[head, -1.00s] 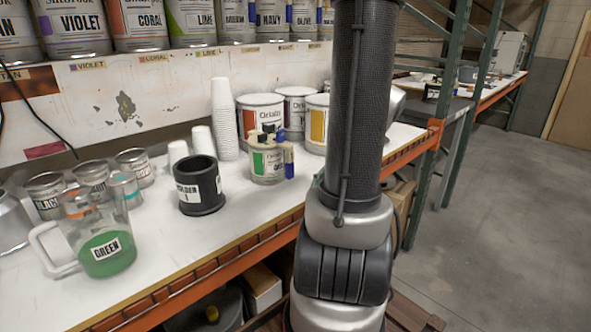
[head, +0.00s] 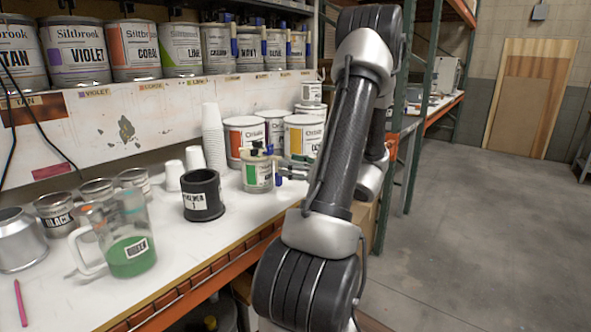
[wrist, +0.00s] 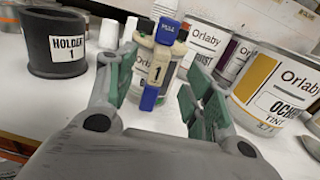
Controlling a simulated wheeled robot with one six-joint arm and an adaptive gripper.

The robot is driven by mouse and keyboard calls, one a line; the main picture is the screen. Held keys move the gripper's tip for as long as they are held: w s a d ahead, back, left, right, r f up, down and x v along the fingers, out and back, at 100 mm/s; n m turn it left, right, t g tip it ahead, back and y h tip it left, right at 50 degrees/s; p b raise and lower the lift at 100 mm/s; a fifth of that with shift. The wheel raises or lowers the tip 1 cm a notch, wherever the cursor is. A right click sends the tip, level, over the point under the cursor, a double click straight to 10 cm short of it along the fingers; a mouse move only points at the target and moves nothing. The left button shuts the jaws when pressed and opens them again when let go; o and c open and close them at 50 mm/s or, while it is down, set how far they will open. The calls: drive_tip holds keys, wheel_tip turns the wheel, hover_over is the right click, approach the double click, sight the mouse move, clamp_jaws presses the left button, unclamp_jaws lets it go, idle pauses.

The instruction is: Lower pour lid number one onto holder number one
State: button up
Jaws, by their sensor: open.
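Pour lid number one, a cream lid with blue tabs (head: 258,152), sits on a small can with a green label (head: 257,178). In the wrist view its cream plate marked 1 (wrist: 157,68) faces me, with a blue tab marked PULL above and a blue piece below. My gripper (wrist: 155,90) is open, its green-padded fingers on either side of the lid's front, with visible gaps. In the head view my gripper (head: 293,169) is right of the can, partly hidden by my arm. Holder number one, a black cup (head: 203,196), stands empty-looking left of the can; it also shows in the wrist view (wrist: 56,45).
Large Orlaby cans (head: 303,137) stand behind and right of the small can. Stacked white cups (head: 213,140) are behind the holder. A jug of green paint (head: 128,250) and small tins (head: 54,213) stand to the left.

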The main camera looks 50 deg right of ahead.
sight(277, 157)
drive_tip(key=w, duration=0.6)
drive_tip(key=shift+a, duration=0.4)
drive_tip(key=c, duration=1.1)
drive_tip(key=o, duration=0.4)
drive_tip(key=shift+c, duration=0.2)
drive_tip(key=c, duration=0.4)
drive_tip(key=shift+r, duration=0.1)
drive_tip(key=shift+r, duration=0.4)
wheel_tip(277, 157, up, 12)
drive_tip(key=shift+f, duration=0.25)
